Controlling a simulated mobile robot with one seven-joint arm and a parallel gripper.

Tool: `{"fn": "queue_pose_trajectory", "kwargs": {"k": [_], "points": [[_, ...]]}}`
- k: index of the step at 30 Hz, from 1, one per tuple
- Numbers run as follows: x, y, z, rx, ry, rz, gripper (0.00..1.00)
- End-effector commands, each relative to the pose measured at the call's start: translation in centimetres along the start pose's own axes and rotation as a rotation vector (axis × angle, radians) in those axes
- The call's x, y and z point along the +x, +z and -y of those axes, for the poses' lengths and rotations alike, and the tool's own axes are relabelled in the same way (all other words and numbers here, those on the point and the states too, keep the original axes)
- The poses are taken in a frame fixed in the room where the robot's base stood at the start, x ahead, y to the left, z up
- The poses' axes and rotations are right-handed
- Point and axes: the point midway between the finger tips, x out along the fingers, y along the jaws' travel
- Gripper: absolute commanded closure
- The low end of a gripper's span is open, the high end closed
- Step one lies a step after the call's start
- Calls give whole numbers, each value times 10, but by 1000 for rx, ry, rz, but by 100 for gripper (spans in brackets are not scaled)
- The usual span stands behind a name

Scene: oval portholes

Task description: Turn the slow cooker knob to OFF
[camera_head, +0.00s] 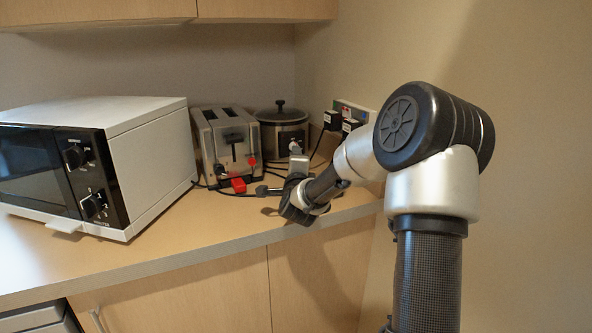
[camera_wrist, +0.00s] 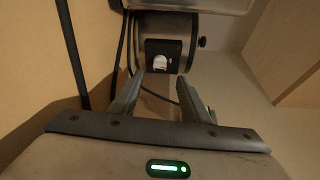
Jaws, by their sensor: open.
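The slow cooker (camera_head: 285,131) stands at the back of the counter in the corner, with a dark lid and lid handle. The wrist view shows it turned sideways, with its metal body (camera_wrist: 139,30), a dark front panel (camera_wrist: 172,47) and a pale knob (camera_wrist: 160,63) on that panel. I cannot read the knob's setting. My gripper (camera_head: 281,170) is in front of the cooker and partly hides its lower front in the head view. In the wrist view its two fingers (camera_wrist: 160,92) are apart and empty, short of the knob.
A toaster (camera_head: 226,140) with red parts stands close left of the cooker. A white microwave (camera_head: 150,140) is farther left. Plugs (camera_head: 333,120) and black cords are at the right wall. Bare counter (camera_head: 215,218) lies in front.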

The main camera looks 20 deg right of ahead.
Motion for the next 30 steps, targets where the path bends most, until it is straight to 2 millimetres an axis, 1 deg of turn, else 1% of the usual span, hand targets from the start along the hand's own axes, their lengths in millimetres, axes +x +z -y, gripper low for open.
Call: {"fn": "queue_pose_trajectory", "kwargs": {"k": [1,3,6,10,15,25,26,28,29,30], "points": [[-14,0,2,-4,1,1,57],[-29,1,2,-3,0,2,57],[-48,0,1,-2,1,1,57],[-65,0,1,-1,0,0,57],[-74,0,0,0,0,0,57],[-74,2,1,-9,2,4,57],[-75,6,3,-22,6,11,57],[-77,19,11,-88,21,39,57],[-79,29,16,-134,32,58,57],[-83,44,25,-213,51,91,57]]}}
